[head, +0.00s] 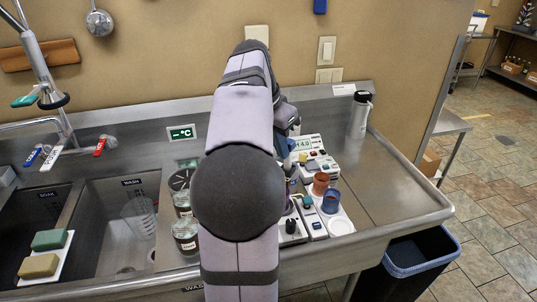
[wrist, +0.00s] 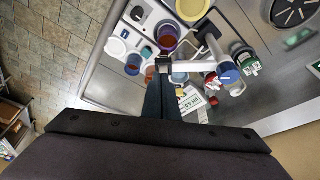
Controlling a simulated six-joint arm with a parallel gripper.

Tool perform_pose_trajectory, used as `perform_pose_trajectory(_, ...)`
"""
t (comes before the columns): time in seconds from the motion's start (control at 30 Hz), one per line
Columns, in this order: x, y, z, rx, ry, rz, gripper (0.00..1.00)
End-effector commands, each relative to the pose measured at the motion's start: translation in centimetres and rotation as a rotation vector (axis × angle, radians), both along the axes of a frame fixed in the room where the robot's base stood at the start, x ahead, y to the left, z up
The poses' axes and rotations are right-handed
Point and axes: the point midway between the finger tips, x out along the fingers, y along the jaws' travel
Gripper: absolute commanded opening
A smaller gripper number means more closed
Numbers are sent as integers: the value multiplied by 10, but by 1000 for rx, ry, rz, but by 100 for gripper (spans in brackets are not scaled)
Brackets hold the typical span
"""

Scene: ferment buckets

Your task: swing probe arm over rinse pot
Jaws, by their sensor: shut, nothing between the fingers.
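My gripper (wrist: 163,64) is shut and empty in the wrist view; my arm hides its fingertips in the head view. A pale grey bar (wrist: 196,66), which looks like the probe arm, extends right from beside the fingertips. I cannot tell whether they touch. A purple-rimmed cup with a reddish inside (wrist: 168,36) stands near the fingertips. A blue cup (wrist: 133,64) and an orange-brown cup (wrist: 150,73) are left of them. In the head view the blue cup (head: 331,201) and orange-brown cup (head: 321,181) stand right of my arm. I cannot tell which vessel is the rinse pot.
A meter (head: 305,144) stands behind the cups, and a steel flask (head: 360,114) at the back right. Lidded jars (head: 185,232) stand left of my arm, beside the sink basins (head: 112,250). Bare counter (head: 395,190) lies to the right, with a bin (head: 422,250) below.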

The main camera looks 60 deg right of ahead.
Motion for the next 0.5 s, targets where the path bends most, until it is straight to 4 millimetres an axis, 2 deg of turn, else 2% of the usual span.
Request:
perform_pose_trajectory(0.17,-3,-9,1,-1,0,-1,0)
perform_pose_trajectory(0.5,-3,-9,0,-1,-1,-1,0)
